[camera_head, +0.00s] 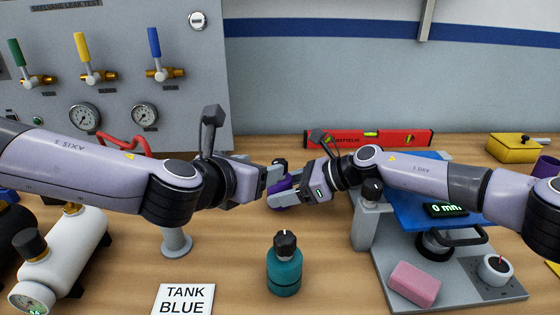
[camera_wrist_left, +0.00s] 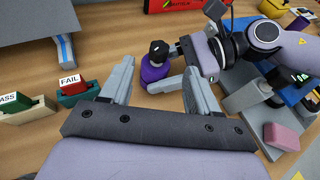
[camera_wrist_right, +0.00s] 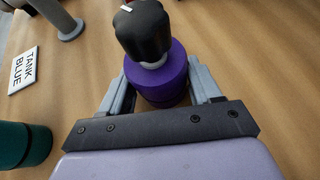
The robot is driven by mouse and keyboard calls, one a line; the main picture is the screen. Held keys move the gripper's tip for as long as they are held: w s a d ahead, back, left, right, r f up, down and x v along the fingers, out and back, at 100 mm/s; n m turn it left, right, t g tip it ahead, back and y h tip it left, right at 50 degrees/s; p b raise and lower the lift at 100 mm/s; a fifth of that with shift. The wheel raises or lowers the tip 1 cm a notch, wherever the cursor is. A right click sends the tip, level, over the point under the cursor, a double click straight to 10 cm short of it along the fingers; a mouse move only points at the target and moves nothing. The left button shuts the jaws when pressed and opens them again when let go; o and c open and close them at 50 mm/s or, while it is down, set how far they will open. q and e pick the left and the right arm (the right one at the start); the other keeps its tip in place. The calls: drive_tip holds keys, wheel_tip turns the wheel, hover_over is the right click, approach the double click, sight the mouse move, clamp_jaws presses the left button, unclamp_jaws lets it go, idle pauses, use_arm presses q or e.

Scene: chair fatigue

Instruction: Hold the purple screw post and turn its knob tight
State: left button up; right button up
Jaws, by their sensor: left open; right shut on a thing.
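The purple screw post (camera_head: 282,184) is mostly hidden between my two grippers in the head view. In the right wrist view the post (camera_wrist_right: 160,75) stands between the fingers of my right gripper (camera_wrist_right: 158,82), which is shut on its body from the side. Its black knob (camera_wrist_right: 142,30), with a white mark, sits on top above a pale neck. The left wrist view shows the knob (camera_wrist_left: 158,50) and the purple body (camera_wrist_left: 152,72) beyond and between the fingertips of my left gripper (camera_wrist_left: 158,75), which is open and empty. I cannot tell its exact gap to the knob.
A teal post with a black knob (camera_head: 284,270) stands in front. A TANK BLUE card (camera_head: 184,299) lies front left. At right are a grey test stand (camera_head: 390,282), a pink block (camera_head: 414,284) and a blue plate (camera_head: 415,210). PASS and FAIL holders (camera_wrist_left: 73,97) show in the left wrist view.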

sight(280, 161)
use_arm(q)
drive_tip(key=x, duration=0.9)
drive_tip(key=shift+w+d, duration=0.2)
drive_tip(key=shift+w, duration=0.15)
drive_tip(key=c, duration=1)
